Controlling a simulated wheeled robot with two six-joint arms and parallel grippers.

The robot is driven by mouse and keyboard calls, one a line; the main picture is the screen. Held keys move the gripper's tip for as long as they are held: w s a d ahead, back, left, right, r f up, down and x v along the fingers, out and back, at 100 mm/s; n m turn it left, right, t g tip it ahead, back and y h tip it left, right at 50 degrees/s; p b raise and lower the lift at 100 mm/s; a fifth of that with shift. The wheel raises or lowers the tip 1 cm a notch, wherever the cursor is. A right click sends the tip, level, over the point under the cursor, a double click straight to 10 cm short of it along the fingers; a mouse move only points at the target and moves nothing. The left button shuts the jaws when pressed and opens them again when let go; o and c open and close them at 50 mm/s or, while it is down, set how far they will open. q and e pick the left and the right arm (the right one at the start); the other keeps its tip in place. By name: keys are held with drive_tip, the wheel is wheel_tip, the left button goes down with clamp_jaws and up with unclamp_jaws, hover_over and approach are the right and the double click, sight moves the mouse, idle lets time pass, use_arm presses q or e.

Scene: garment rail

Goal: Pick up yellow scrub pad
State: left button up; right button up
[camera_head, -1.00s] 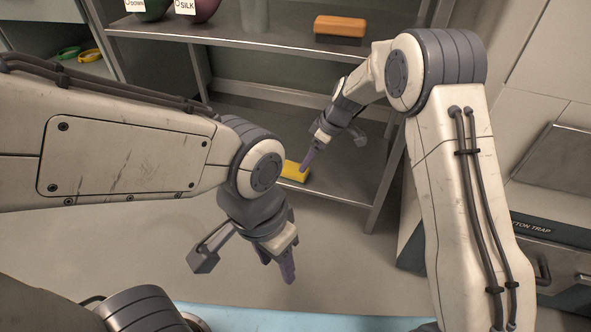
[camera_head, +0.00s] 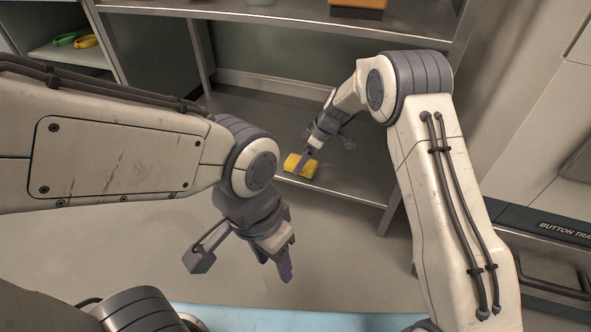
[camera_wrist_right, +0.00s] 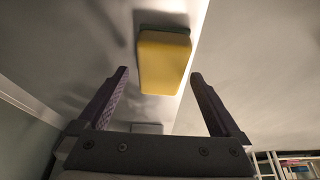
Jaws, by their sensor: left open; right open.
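The yellow scrub pad (camera_head: 301,166) lies on the lower shelf (camera_head: 345,185) near its front edge. In the right wrist view the yellow pad (camera_wrist_right: 163,62) has a dark green layer along one side and appears ahead of the fingertips, between their lines. My right gripper (camera_head: 305,160) is at the pad in the head view, its finger overlapping the pad there. In the wrist view the right gripper (camera_wrist_right: 160,76) is open, with nothing clamped between its fingers. My left gripper (camera_head: 285,272) hangs open and empty over the floor, in front of the shelf.
An upper shelf (camera_head: 285,28) crosses above the right gripper, with an orange-brown block (camera_head: 358,8) on it. Green and yellow rings (camera_head: 75,40) lie on a shelf at left. A drawer unit labelled "BUTTON TRA…" (camera_head: 545,240) stands at right. Floor in front is clear.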

drive_tip(key=b+x, duration=0.1)
drive_tip(key=x, duration=0.1)
drive_tip(key=shift+f, duration=0.45)
drive_tip(key=shift+a+r, duration=0.1)
drive_tip(key=shift+a, duration=0.05)
drive_tip(key=shift+f, duration=0.25)
drive_tip(key=c, duration=1.3)
